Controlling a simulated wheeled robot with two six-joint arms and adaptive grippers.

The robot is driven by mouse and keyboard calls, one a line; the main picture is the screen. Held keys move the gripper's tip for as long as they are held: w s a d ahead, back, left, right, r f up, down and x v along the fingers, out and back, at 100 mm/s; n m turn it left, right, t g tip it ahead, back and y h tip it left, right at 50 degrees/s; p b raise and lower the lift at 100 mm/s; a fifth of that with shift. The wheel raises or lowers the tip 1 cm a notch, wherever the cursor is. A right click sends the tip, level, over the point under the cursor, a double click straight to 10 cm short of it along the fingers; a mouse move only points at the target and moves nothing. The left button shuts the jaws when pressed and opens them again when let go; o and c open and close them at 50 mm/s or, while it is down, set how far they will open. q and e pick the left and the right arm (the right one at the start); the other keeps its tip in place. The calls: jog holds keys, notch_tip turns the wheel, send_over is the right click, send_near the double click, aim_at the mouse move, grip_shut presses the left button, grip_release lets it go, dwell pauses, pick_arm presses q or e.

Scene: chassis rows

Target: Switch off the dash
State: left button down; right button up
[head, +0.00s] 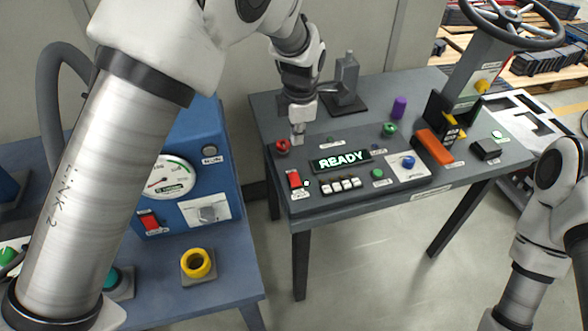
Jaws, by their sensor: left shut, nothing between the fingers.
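The dash (325,200) is a dark sloped panel on a grey table, with a lit display (342,161) reading "READY". My left gripper (298,139) is shut and empty, pointing down over the panel's back left, close to a red knob (282,147) and behind the rocker switch. I cannot tell whether it touches the panel. My right arm shows at the right edge, with its gripper out of view.
A grey bottle-like post (346,75) stands behind. A blue gauge box (190,180) with its own red switch (148,222) stands left.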

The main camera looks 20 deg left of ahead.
aim_at(293, 176)
pick_arm(q)
jog(key=f+p, duration=0.1)
jog(key=f, duration=0.3)
jog(key=w+a+f+p, duration=0.1)
jog(key=f, duration=0.4)
jog(key=f+p, duration=0.1)
jog(key=f, duration=0.3)
jog(key=shift+w+a+f, duration=0.15)
jog(key=shift+f, duration=0.25)
jog(key=shift+w+f+g, duration=0.1)
jog(key=shift+f+g, duration=0.2)
jog(key=shift+f, duration=0.05)
jog(key=shift+r, duration=0.1)
